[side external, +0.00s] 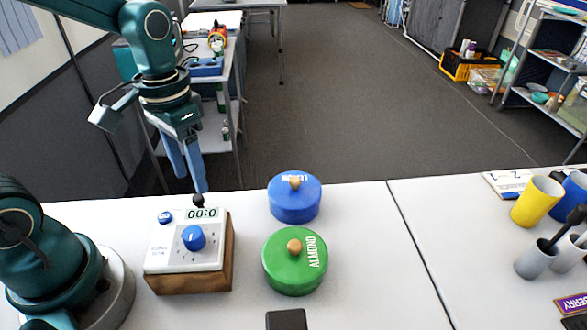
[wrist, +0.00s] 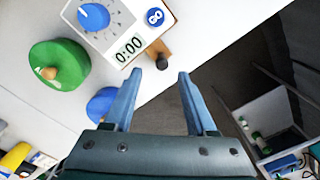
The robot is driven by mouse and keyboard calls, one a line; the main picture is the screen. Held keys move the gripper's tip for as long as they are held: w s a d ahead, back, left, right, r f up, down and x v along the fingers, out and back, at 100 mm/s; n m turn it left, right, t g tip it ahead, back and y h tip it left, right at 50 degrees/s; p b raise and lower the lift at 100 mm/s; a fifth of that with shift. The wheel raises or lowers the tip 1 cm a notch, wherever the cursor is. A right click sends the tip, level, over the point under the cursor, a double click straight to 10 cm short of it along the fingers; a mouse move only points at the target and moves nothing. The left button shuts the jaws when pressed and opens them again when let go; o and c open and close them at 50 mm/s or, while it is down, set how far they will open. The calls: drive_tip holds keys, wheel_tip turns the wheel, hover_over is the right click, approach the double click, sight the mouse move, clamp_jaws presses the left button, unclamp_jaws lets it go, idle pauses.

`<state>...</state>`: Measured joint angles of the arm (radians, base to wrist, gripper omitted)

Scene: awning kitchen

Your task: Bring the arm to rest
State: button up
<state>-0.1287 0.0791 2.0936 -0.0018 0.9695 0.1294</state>
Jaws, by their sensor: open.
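My gripper (side external: 196,185) points down at the table's back edge, behind the timer box, in the side external view. Its two blue fingers also show in the wrist view (wrist: 172,73), apart with nothing between them. The timer box (side external: 187,253) has a white face, a wooden body, a blue dial and a display of zeros; it also shows in the wrist view (wrist: 118,22). A black knob (side external: 198,201) at the box's back lies close to the fingertips. I cannot tell whether they touch.
A blue lidded pot (side external: 294,203) and a green pot marked ALMOND (side external: 290,270) stand right of the timer. A dark block (side external: 287,319) lies at the front edge. Yellow (side external: 535,203) and grey cups (side external: 535,262) stand far right. The table (side external: 365,250) between is clear.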

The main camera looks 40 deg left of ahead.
drive_tip(key=shift+w+d+r, duration=0.1)
drive_tip(key=shift+r, duration=0.25)
drive_tip(key=s+d+r+t, duration=0.2)
drive_tip(key=s+r+t, duration=0.3)
drive_tip(key=s, duration=0.1)
drive_tip(key=shift+d+r+t, duration=0.25)
drive_tip(key=shift+d+t, duration=0.05)
drive_tip(key=shift+s, duration=0.1)
idle(0.6)
